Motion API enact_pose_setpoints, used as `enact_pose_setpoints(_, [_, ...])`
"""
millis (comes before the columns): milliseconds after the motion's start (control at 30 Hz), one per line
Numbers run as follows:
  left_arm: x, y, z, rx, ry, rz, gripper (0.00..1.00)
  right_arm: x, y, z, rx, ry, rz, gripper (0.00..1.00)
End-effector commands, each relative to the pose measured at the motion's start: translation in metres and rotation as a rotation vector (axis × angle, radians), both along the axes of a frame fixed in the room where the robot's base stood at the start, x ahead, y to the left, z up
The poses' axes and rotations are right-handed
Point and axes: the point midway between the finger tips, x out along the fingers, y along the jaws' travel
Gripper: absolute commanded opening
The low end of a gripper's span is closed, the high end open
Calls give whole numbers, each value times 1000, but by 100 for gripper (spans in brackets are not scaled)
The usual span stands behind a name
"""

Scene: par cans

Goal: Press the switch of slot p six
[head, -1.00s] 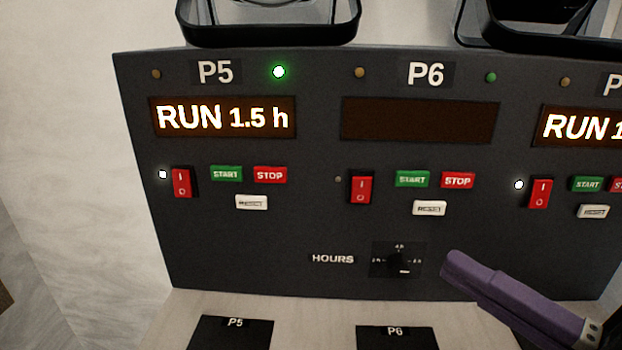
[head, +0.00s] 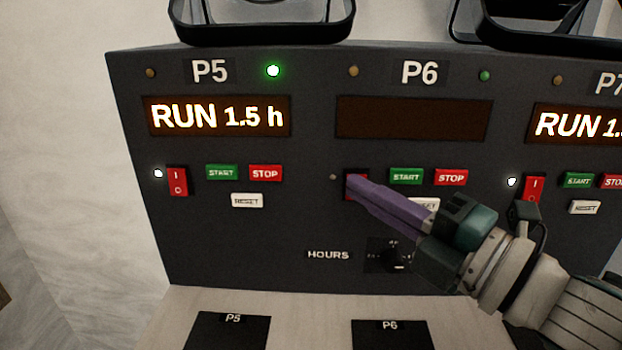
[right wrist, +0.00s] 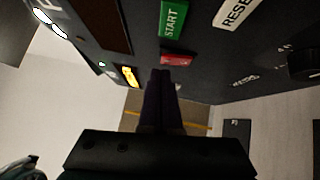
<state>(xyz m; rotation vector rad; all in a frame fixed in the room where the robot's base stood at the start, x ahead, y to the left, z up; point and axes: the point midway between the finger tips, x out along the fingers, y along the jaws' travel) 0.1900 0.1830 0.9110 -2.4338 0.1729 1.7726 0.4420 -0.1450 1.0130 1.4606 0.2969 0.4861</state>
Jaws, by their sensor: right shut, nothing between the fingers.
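The slot P6 switch (head: 349,193) is a red rocker on the dark panel, left of the green START button (head: 406,176). It is mostly hidden behind the fingertips in the head view. The small lamp beside it (head: 333,177) is unlit and the P6 display (head: 413,119) is dark. My right gripper (head: 352,184) is shut and empty, its purple fingers over the switch. In the right wrist view the fingertips (right wrist: 160,74) lie at the lower edge of the red switch (right wrist: 175,60). I cannot tell whether they touch it. My left gripper is not in view.
The P6 STOP button (head: 451,177) and a partly covered RESET button are close to the fingers. The HOURS dial (head: 393,256) sits below, partly behind my gripper. P5's switch (head: 178,182) and P7's switch (head: 534,188) have lit lamps. Black trays overhang above.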

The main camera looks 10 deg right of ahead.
Motion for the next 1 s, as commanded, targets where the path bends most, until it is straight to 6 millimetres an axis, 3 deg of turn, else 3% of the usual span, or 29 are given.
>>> enact_pose_setpoints(433, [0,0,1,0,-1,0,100,5,-2,1,1,3,1,0])
enact_pose_setpoints(600, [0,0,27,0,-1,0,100,12,-3,13,18,74,3,0])
enact_pose_setpoints(667, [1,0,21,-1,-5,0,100,12,-3,4,23,82,2,0])
enact_pose_setpoints(1000, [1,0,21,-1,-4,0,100,12,-5,6,24,81,2,0])
